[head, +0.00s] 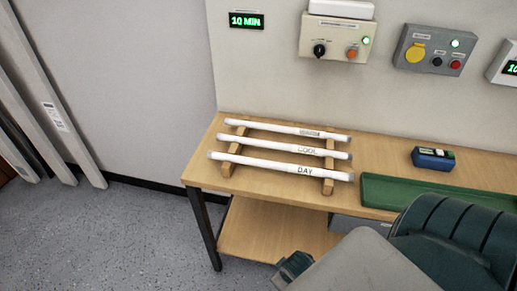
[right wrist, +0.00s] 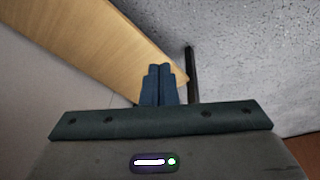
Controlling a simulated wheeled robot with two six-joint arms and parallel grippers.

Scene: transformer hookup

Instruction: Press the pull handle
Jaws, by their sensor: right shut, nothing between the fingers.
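I cannot make out a pull handle in either view. A grey drawer-like front (head: 350,224) shows under the tabletop, mostly hidden behind my right arm. My right gripper (right wrist: 158,68) is shut and empty in the right wrist view, its dark fingers together, with the wooden bench edge and floor beyond. In the head view, my right arm covers the lower right, and the gripper's fingertips cannot be made out there. My left gripper is in neither view.
The wooden bench (head: 207,172) carries a rack of white labelled tubes (head: 270,145), a green tray (head: 385,190) and a blue device (head: 433,158). A beige control box (head: 330,38) and a grey control box (head: 415,40) are on the wall. Floor at left is clear.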

